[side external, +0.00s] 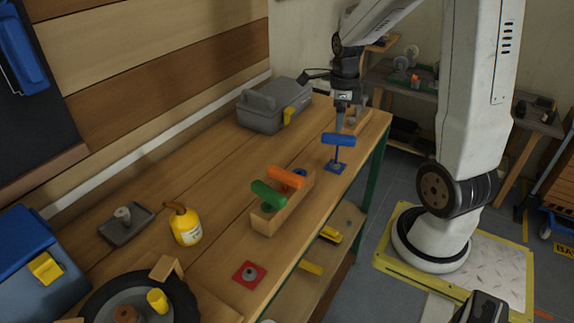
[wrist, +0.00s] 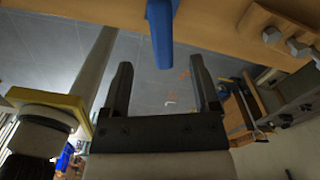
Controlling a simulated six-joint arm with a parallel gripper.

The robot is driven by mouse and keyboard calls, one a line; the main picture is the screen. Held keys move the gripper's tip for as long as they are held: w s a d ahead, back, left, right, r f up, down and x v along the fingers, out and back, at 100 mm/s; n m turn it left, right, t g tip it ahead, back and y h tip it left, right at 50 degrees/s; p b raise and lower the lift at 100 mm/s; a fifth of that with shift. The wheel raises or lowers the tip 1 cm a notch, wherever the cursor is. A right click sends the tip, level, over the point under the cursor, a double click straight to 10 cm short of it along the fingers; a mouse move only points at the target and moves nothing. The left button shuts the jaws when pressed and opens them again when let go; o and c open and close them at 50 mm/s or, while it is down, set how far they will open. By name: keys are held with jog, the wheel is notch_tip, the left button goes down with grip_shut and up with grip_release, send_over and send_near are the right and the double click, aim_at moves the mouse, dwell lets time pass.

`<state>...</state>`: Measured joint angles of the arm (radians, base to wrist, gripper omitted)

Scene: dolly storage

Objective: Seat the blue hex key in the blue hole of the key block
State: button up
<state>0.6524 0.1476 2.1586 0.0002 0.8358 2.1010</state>
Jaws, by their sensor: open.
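The blue hex key (side external: 338,140) stands upright with its T-handle on top and its shaft down on a blue square pad (side external: 334,168), near the bench's right edge. My gripper (side external: 347,122) is open and empty, close behind and above the blue handle. In the wrist view the blue handle (wrist: 161,32) lies beyond the fingertips, in line with the gap between my two fingers (wrist: 160,72). The wooden key block (side external: 266,222) stands nearer the side camera, with a green-handled key and an orange-handled key in it. The blue hole (side external: 300,173) shows at its far end, empty.
A grey toolbox (side external: 275,104) stands at the back of the bench. A yellow bottle (side external: 186,226), a grey tray (side external: 126,225) and a red pad (side external: 250,274) lie nearer the camera. Bench top between the blue pad and the block is clear.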

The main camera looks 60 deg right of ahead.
aim_at(339, 135)
jog(key=shift+s+d, duration=0.1)
jog(key=shift+d, duration=0.1)
jog(key=shift+f, duration=0.1)
jog(key=shift+f, duration=3.8)
jog(key=shift+c, duration=0.2)
grip_shut()
